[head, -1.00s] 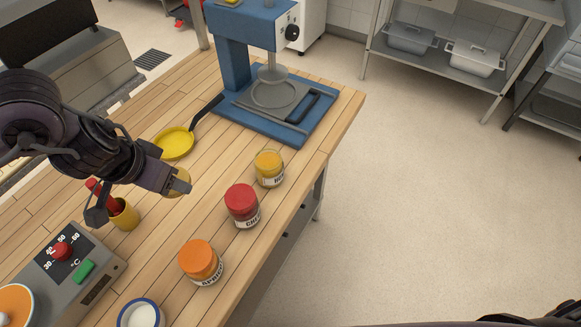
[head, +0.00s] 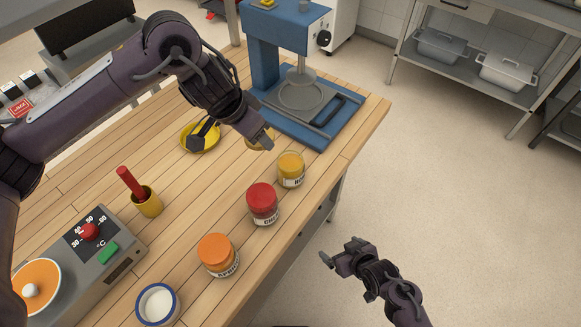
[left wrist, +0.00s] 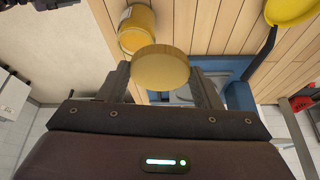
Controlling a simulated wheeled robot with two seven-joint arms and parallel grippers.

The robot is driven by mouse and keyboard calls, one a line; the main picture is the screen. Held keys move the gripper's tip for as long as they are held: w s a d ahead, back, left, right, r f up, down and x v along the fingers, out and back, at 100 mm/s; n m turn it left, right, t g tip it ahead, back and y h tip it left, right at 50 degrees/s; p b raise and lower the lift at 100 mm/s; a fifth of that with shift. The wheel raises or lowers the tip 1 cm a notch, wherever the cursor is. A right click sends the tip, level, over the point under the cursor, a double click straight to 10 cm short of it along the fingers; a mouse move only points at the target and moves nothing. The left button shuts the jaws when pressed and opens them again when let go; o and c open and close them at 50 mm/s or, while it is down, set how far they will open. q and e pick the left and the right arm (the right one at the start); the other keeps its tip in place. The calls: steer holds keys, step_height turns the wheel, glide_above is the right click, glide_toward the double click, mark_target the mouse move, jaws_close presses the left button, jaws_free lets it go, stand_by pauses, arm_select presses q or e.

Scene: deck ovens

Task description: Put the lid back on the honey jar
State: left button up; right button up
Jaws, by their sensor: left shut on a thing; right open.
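The honey jar (head: 291,172) stands upright and open-topped on the wooden table, at the far end of a row of jars. It also shows at the top of the left wrist view (left wrist: 137,40). My left gripper (head: 262,138) is shut on the round golden lid (left wrist: 160,68), which sits between its two fingers. In the head view the lid (head: 255,143) is partly hidden by the gripper. The lid is held up and to the left of the honey jar, apart from it. My right gripper (head: 345,257) is open and empty, over the floor off the table's right edge.
A red-lidded jar (head: 262,202) and an orange-lidded jar (head: 217,254) stand nearer. A blue press (head: 312,125) is behind the honey jar. A yellow pan (head: 200,146), a yellow cup (head: 146,202) and a grey control box (head: 120,248) are to the left.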

mark_target(299, 175)
arm_select(q)
steer(key=w+d+m, duration=0.1)
steer(key=d, duration=0.6)
steer(key=shift+w+f+m+g+p, duration=0.15)
steer(key=shift+w+m+g+p, duration=0.15)
steer(key=shift+p, duration=0.1)
arm_select(e)
steer(key=w+a+r+n+t+y, duration=0.2)
steer(key=a+r+y, duration=0.1)
steer(key=r, duration=0.7)
steer(key=w+a+r+n+t+y, duration=0.1)
steer(key=w+a+r+t+y, duration=0.2)
steer(key=r, duration=0.7)
steer(key=shift+r+n+t+y, duration=0.15)
steer(key=shift+n+t+y, duration=0.2)
steer(key=shift+y, duration=0.75)
arm_select(q)
steer(key=shift+s, duration=0.1)
arm_select(e)
steer(key=shift+a, duration=0.1)
steer(key=x, duration=1.2)
steer(key=shift+c, duration=0.4)
